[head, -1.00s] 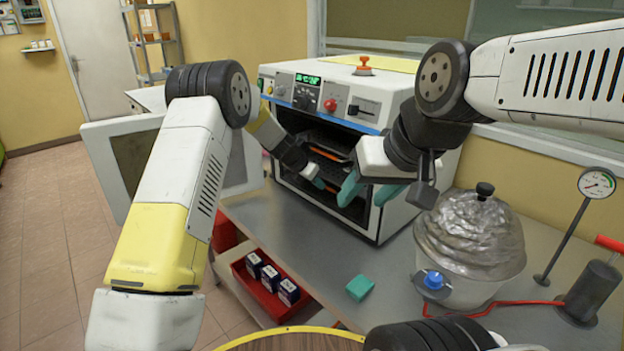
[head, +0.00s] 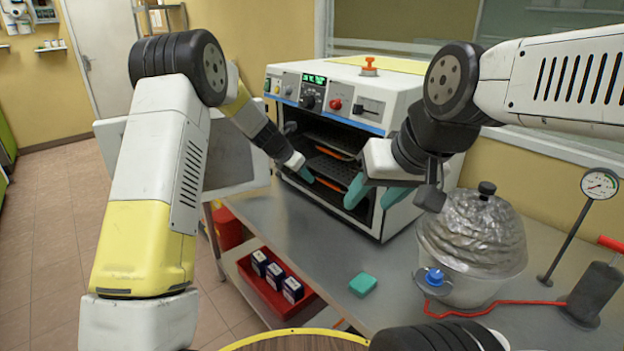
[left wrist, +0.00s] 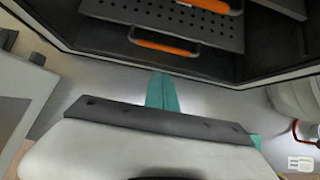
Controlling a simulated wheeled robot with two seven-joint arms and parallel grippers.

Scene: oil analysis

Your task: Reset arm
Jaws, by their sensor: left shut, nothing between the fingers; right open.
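My left gripper (head: 306,174) is shut and empty in front of the open oven (head: 372,120). Its teal fingers also show in the left wrist view (left wrist: 161,92), close together below the oven opening. My right gripper (head: 375,192) is open, its teal fingers apart, at the right side of the oven opening. Inside the oven are dark perforated trays with orange handles; one tray (left wrist: 205,32) shows clearly in the left wrist view. The oven door (head: 240,155) stands open to the left, partly hidden behind my left arm.
A glass vessel with a silvery cover (head: 470,240) stands on the right of the grey table, beside a gauge (head: 598,184) and a hand pump (head: 597,290). A small teal block (head: 362,285) lies on the table. A red bin (head: 268,290) with small boxes sits below.

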